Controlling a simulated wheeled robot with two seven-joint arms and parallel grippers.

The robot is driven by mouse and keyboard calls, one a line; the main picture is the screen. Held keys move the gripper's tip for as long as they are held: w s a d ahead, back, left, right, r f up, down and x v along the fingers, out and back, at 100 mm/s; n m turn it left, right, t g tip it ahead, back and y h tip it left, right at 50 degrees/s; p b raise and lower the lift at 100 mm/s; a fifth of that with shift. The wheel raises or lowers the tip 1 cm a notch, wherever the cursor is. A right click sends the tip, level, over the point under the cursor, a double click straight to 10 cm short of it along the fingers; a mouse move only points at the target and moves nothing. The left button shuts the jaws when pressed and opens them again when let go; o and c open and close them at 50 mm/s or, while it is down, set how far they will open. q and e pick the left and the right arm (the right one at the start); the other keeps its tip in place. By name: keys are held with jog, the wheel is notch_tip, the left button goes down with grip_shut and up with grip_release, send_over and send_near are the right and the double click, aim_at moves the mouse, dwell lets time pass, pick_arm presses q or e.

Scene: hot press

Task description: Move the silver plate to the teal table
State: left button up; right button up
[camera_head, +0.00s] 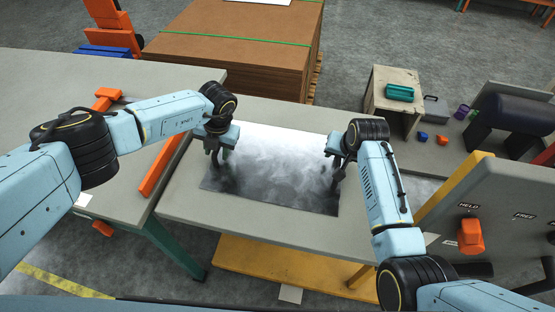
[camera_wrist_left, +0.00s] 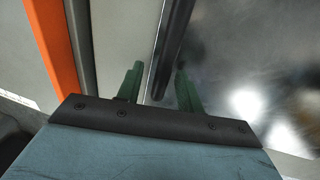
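The silver plate (camera_head: 275,168), a large shiny rectangular sheet, lies flat on the grey middle table (camera_head: 182,205). My left gripper (camera_head: 219,158) is at its left edge. In the left wrist view, the left gripper (camera_wrist_left: 158,85) is open, with one finger on each side of the plate's edge and gaps visible. My right gripper (camera_head: 340,170) is at the plate's right edge, fingers pointing down and seemingly apart; contact there is unclear. The teal table, with a grey top (camera_head: 50,95) and teal leg (camera_head: 175,248), stands at the left.
An orange bar (camera_head: 160,165) runs along the teal table's right edge, close to the middle table. A stack of brown boards (camera_head: 235,50) stands behind. A grey panel with an orange knob (camera_head: 470,235) is at the right. The teal table's top looks largely clear.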

pick_arm(q)
grip_shut()
pick_arm(e)
grip_shut()
jog(key=shift+w+r, duration=0.1)
jog(key=shift+w, duration=0.05)
dwell(1.1)
